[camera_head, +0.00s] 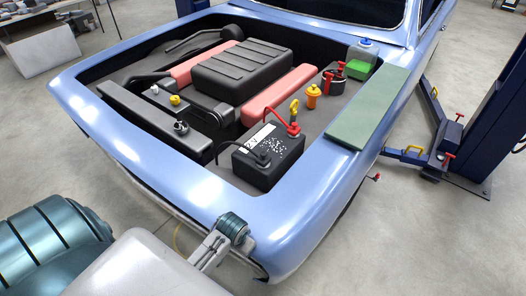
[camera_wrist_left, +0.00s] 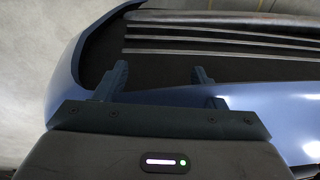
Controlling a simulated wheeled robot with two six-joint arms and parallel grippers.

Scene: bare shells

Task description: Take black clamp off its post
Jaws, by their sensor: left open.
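The black clamp (camera_head: 263,160) sits on the near left part of the battery top, with a black cable curving left from it. The post under it is too small to make out. The black battery (camera_head: 279,171) has a white label and stands in the front right of the engine bay. A red clamp (camera_head: 294,129) is on its far right side. My left gripper (camera_wrist_left: 157,80) is open and empty in the left wrist view, over the blue body edge. My right gripper is not in view.
The blue car body (camera_head: 117,143) rims the bay. An orange-capped part (camera_head: 312,96) and a red-handled dark container (camera_head: 333,80) stand behind the battery. A green mat (camera_head: 368,110) lies on the right fender. A black engine cover (camera_head: 242,70) fills the middle.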

